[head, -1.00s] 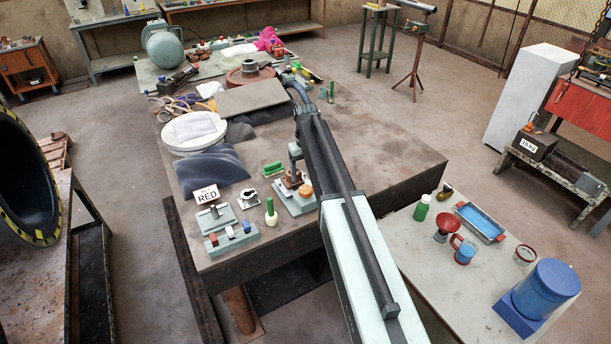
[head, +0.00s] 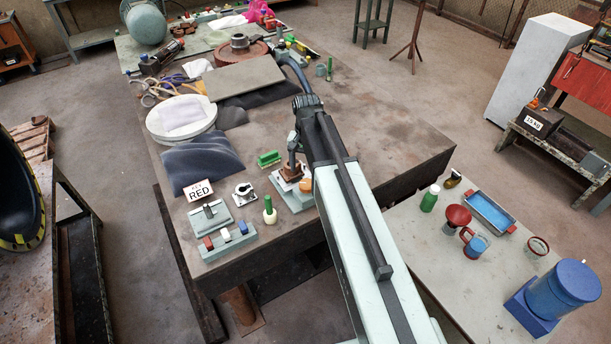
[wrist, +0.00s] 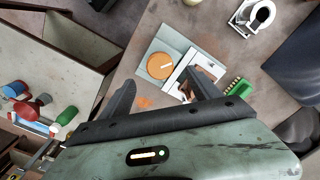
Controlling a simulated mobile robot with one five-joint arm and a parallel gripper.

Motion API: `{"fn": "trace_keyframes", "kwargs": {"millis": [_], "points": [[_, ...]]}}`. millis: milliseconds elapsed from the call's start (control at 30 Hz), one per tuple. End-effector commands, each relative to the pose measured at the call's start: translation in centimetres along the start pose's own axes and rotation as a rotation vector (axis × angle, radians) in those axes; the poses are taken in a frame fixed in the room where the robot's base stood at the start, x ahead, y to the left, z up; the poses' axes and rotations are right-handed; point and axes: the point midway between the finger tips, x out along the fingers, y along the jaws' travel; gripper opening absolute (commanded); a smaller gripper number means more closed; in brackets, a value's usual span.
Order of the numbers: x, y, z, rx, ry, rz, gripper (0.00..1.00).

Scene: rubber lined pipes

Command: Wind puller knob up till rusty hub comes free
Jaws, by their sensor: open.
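An orange round knob (wrist: 160,66) with a white line on top sits on a pale teal base plate (wrist: 166,44) in the wrist view. In the head view the knob (head: 305,186) shows at the table's front part, partly covered by my arm. A rusty brown block (head: 292,172), perhaps the hub, stands beside it on a white plate; the wrist view shows it (wrist: 205,76) partly behind my right finger. My gripper (wrist: 160,96) is open and empty, its fingers apart and pointing toward the knob and the block. I see no contact. The puller's details are unclear.
A side table (head: 440,255) at right holds a blue canister (head: 562,290) and cups. The table's right part is bare.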

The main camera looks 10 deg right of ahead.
Motion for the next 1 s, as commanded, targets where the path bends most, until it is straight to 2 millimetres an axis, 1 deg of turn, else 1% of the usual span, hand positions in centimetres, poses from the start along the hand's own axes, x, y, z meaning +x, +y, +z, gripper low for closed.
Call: {"fn": "trace_keyframes", "kwargs": {"millis": [167,267,500,600,700,900,933,967,1000], "points": [[0.9,0.0,-0.1,0.003,0.000,0.000,0.72],[2.2,0.1,-0.2,0.004,0.000,0.000,0.72],[6.5,0.1,-0.2,0.005,0.000,0.000,0.72],[7.8,0.1,-0.2,0.005,0.000,0.000,0.72],[8.1,0.1,-0.2,0.006,0.000,0.000,0.72],[7.8,0.1,-0.2,0.006,0.000,0.000,0.72],[7.8,0.1,-0.2,0.006,0.000,0.000,0.69],[7.8,0.2,-0.2,0.006,0.000,0.000,0.61],[7.8,0.2,-0.2,0.006,0.000,0.000,0.50]]}}
